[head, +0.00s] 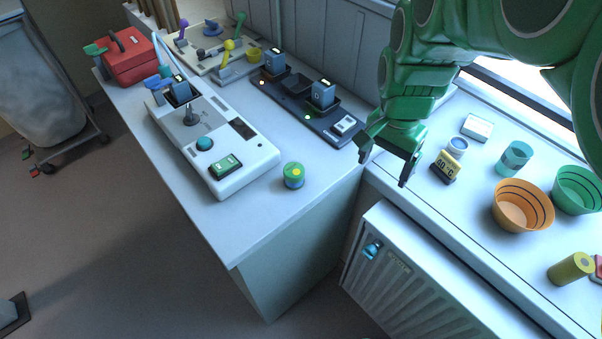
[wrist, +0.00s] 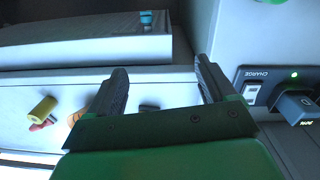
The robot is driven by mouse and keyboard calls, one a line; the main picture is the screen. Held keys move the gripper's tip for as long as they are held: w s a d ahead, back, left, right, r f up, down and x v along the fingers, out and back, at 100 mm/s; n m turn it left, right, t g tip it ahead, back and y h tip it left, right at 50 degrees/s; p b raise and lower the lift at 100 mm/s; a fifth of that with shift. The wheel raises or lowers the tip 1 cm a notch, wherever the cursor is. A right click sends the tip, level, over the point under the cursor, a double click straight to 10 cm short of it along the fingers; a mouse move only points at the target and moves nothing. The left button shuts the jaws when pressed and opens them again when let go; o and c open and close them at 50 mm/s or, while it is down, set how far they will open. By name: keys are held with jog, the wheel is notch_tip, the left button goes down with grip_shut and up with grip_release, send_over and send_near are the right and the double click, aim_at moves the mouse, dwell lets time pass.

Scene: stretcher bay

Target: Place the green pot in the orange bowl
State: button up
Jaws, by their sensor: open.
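A small green pot (head: 293,175) with a yellow spot on top and a blue band stands near the front edge of the white counter, beside the white console. A green patch (wrist: 265,1) at the top edge of the wrist view may be this pot. The orange bowl (head: 517,222) with dark rings stands on the windowsill at right and looks empty. A sliver of orange (wrist: 73,118) in the wrist view appears to be the bowl, mostly hidden by my gripper. My gripper (head: 386,169) is open and empty, between pot and bowl, above the gap by the sill.
A green bowl (head: 577,190) touches or nearly touches the orange bowl. The charging dock (head: 305,105) and white console (head: 222,145) flank the pot. A radiator (head: 410,275) is below.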

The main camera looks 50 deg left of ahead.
send_over(294, 170)
jog(key=shift+n, duration=0.4)
jog(key=f, duration=0.4)
jog(key=shift+d+f, duration=0.2)
jog(key=shift+d, duration=0.2)
jog(key=shift+s+a+f, duration=0.15)
jog(key=shift+s, duration=0.05)
jog(key=shift+f, duration=0.3)
jog(key=shift+w+a+f, duration=0.1)
jog(key=shift+a+f, duration=0.05)
jog(key=shift+f, duration=1.65)
jog(key=shift+w+a+f, duration=0.1)
jog(key=shift+a+f, duration=0.05)
jog(key=shift+f, duration=1.6)
jog(key=shift+c, duration=0.3)
jog(key=c, duration=1.2)
jog(key=shift+r, duration=0.15)
